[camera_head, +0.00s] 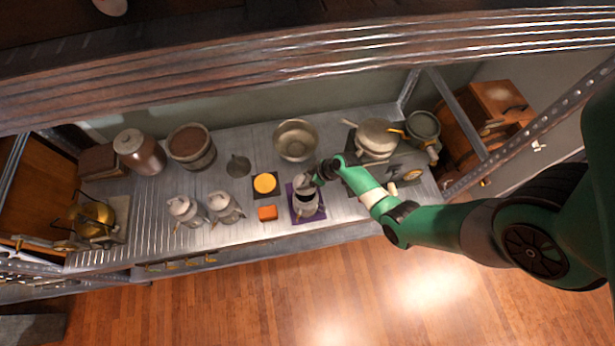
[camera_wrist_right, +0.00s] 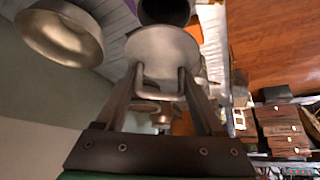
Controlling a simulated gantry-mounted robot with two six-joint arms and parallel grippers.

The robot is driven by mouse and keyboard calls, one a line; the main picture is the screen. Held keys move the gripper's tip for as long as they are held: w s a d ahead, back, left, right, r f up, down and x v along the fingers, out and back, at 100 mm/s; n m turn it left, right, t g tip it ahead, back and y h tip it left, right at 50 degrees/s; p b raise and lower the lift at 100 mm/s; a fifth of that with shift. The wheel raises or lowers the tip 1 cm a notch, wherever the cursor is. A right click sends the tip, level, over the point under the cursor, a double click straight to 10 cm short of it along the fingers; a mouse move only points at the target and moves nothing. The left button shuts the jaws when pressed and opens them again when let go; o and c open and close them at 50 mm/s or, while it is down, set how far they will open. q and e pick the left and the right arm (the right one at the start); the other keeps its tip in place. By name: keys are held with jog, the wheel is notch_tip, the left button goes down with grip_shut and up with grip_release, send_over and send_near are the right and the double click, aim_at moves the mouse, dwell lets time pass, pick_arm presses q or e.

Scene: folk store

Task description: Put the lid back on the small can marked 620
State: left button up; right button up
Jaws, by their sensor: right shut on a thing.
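A small grey metal can (camera_head: 306,203) stands on a purple mat (camera_head: 320,214) at the front middle of the shelf. Its dark open mouth (camera_wrist_right: 165,10) shows at the top of the right wrist view. My right gripper (camera_head: 315,180) is shut on the loop handle of a round grey lid (camera_wrist_right: 162,47), which also shows in the head view (camera_head: 302,181). The lid is tilted in the wrist view and is beside the can's mouth, not covering it. I cannot tell if lid and can touch. No marking is legible. My left gripper is not in view.
Two lidded cans (camera_head: 183,209) (camera_head: 224,206) stand left of the mat. A metal bowl (camera_head: 296,140) is behind; a pot (camera_head: 377,137) stands right. The shelf's front edge is close.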

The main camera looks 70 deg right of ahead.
jog(key=shift+f+b, duration=0.35)
jog(key=shift+f, duration=0.1)
notch_tip(320, 180, down, 6)
jog(key=b, duration=0.5)
jog(key=shift+r+b, duration=0.2)
jog(key=shift+b, duration=0.1)
jog(key=shift+f, duration=0.15)
dwell(1.0)
jog(key=o, duration=1.5)
notch_tip(320, 180, up, 7)
jog(key=p, duration=0.6)
jog(key=shift+p, duration=0.4)
jog(key=shift+c, duration=0.2)
